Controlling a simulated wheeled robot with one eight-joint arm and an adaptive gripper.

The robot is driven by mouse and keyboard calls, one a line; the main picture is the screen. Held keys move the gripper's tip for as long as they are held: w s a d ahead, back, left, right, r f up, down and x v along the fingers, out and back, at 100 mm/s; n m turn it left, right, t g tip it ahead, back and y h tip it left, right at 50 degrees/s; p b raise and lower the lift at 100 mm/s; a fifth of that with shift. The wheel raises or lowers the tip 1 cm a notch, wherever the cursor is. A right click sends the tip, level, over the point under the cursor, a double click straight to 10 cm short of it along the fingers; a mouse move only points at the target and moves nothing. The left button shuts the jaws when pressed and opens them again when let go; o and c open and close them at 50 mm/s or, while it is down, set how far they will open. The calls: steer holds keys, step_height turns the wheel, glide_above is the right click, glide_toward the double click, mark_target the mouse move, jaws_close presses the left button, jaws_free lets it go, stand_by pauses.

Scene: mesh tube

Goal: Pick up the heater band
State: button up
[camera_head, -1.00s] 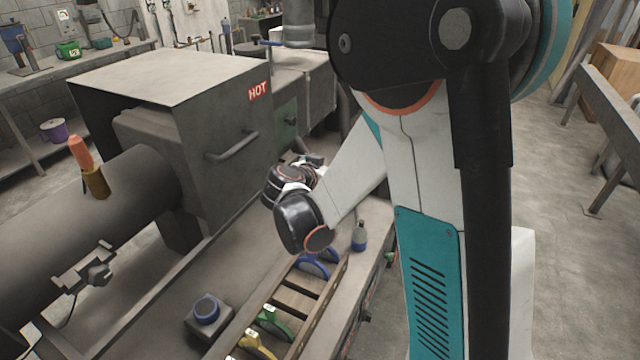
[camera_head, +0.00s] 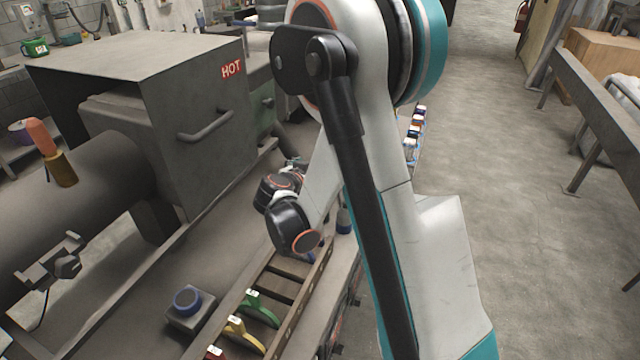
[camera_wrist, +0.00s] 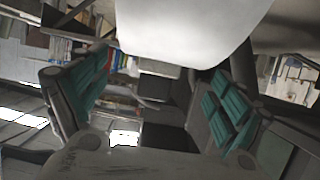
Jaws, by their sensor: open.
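I cannot clearly make out a loose heater band in either view. A metal clamp-like fitting with a cable (camera_head: 57,262) sits on the grey barrel (camera_head: 85,195) at the left of the head view; I cannot tell whether it is the heater band. My gripper (camera_head: 294,165) is mostly hidden behind my own wrist, beyond the tool rack and right of the hot box. In the wrist view my gripper (camera_wrist: 155,85) is open, its teal-padded fingers wide apart, and nothing shows held between them. A large pale shape (camera_wrist: 190,28) fills the top there; what it is is unclear.
A grey box marked HOT (camera_head: 215,110) covers part of the barrel. A rack (camera_head: 288,305) holds several coloured tagged tools, with a blue-ringed block (camera_head: 187,302) to its left. A steel bench (camera_head: 580,110) stands at right. Open floor (camera_head: 500,130) lies between.

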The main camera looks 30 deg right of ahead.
steer(key=b+x, duration=0.1)
steer(key=x, duration=0.3)
steer(key=shift+d+f, duration=0.15)
steer(key=c, duration=1.8)
steer(key=shift+c, duration=0.2)
